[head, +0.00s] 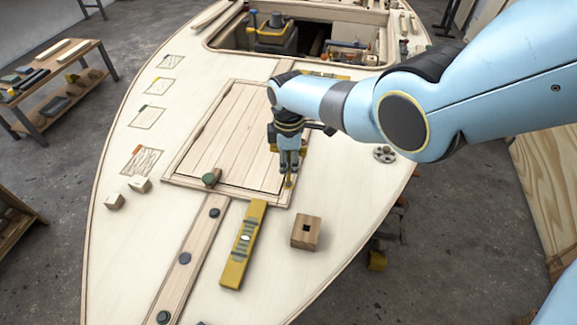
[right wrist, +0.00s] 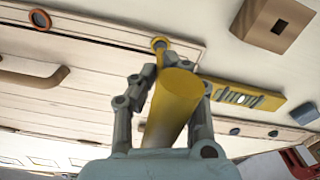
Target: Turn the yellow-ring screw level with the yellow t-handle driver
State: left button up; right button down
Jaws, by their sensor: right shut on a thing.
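My right gripper (head: 289,166) is shut on the yellow t-handle driver (head: 289,183) above the near right corner of the hatch panel. In the right wrist view the driver's thick yellow handle (right wrist: 172,108) lies between the fingers. Its thin shaft runs to the yellow-ring screw (right wrist: 159,41) at the panel's edge. The tip appears to meet the screw, but I cannot tell whether it is seated. The screw's head is mostly hidden, so its height cannot be told. My left gripper is not in view.
A yellow spirit level (head: 243,245) and a wooden block with a square hole (head: 306,233) lie near the hatch panel (head: 225,138). An orange-ringed screw (right wrist: 40,19) shows along the panel edge. Small blocks (head: 140,184) lie on the left deck. An open well (head: 235,37) is behind.

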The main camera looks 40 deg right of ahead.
jog(key=n, duration=0.5)
jog(key=shift+n, duration=0.4)
jog(key=n, duration=0.6)
jog(key=shift+a, duration=0.1)
jog(key=shift+f, duration=0.15)
jog(key=shift+f+b, duration=0.35)
jog(key=shift+b, duration=0.15)
jog(key=m, duration=0.5)
jog(key=shift+m, duration=0.3)
